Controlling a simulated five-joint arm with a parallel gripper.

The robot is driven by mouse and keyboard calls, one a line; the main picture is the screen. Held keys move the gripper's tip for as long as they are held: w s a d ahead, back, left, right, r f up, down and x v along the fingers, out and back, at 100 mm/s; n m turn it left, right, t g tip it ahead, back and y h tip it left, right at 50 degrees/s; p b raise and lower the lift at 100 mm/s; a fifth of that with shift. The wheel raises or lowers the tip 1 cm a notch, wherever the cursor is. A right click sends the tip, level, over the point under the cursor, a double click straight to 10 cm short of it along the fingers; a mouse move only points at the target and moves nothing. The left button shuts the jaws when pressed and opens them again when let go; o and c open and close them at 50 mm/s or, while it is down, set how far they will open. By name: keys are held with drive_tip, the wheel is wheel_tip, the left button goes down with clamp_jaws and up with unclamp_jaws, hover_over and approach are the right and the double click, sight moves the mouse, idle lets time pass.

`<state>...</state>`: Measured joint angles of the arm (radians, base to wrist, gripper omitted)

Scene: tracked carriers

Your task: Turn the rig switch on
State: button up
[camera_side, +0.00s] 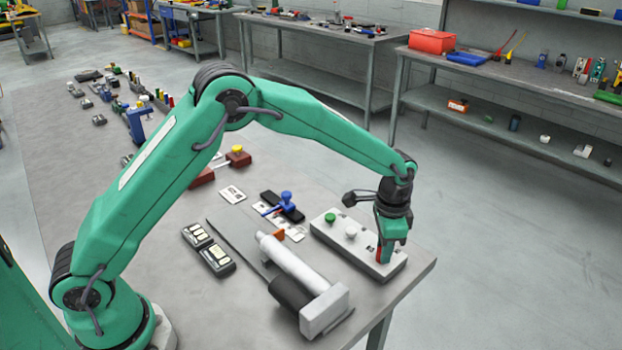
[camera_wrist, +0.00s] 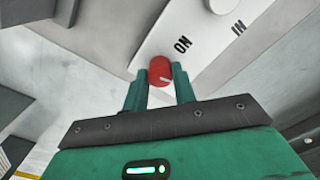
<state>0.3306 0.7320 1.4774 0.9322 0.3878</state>
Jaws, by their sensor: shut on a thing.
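A pale switch box (camera_side: 362,250) lies near the table's right end in the side view; its top shows in the wrist view (camera_wrist: 190,40). It carries a green knob (camera_side: 331,217), a white knob (camera_side: 351,232) and a red knob (camera_wrist: 160,71). The word ON is printed beside the red knob and IN farther right. The red knob has a short pale mark pointing to the lower right in the wrist view. My gripper (camera_side: 385,252) points down over the box's right end, its two fingers shut on the red knob (camera_wrist: 158,78). The fingers mostly hide the knob in the side view.
A white cylinder fixture (camera_side: 292,262) with a dark grip (camera_side: 290,293) lies left of the box. The table edge is just right of the box.

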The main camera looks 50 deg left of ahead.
drive_tip(key=n, duration=1.1)
drive_tip(key=shift+n, duration=2)
drive_tip(key=o, duration=1)
drive_tip(key=shift+r, duration=0.15)
